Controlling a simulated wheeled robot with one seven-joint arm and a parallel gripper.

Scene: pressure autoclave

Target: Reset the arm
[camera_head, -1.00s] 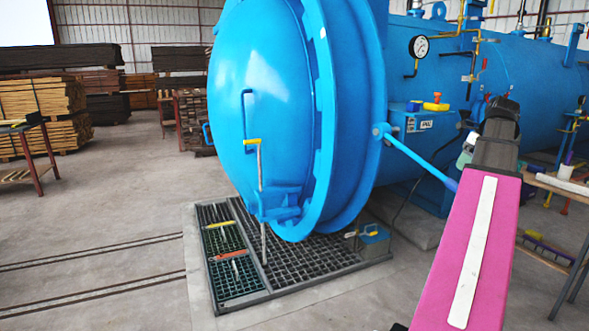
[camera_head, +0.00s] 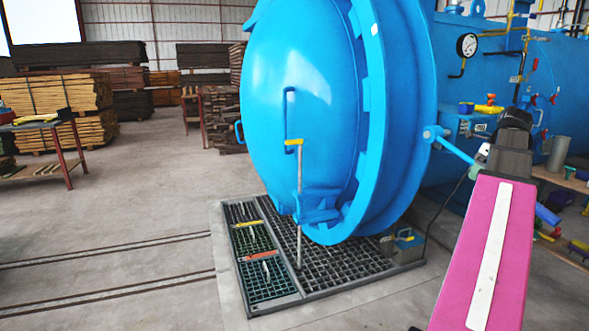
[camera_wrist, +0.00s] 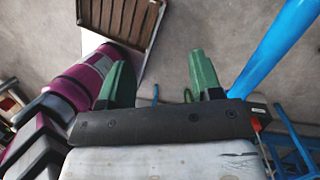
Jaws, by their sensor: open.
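My arm's pink link rises at the right of the head view, in front of the blue autoclave. In the wrist view my gripper (camera_wrist: 158,80) shows two green fingers set wide apart, with nothing between them. Grey concrete floor lies beyond the fingers. In the head view the gripper's fingers are hard to make out; a small part of the wrist shows beside the dark joint. The autoclave door (camera_head: 300,110) is a large blue dome with a yellow-topped lever (camera_head: 298,195) standing in front of it.
A floor grate (camera_head: 340,265) with green trays lies below the door. A blue bar (camera_wrist: 275,45) runs close to the right finger in the wrist view. A bench (camera_head: 565,180) stands at the right, a table (camera_head: 62,150) at the left. Open floor lies at left.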

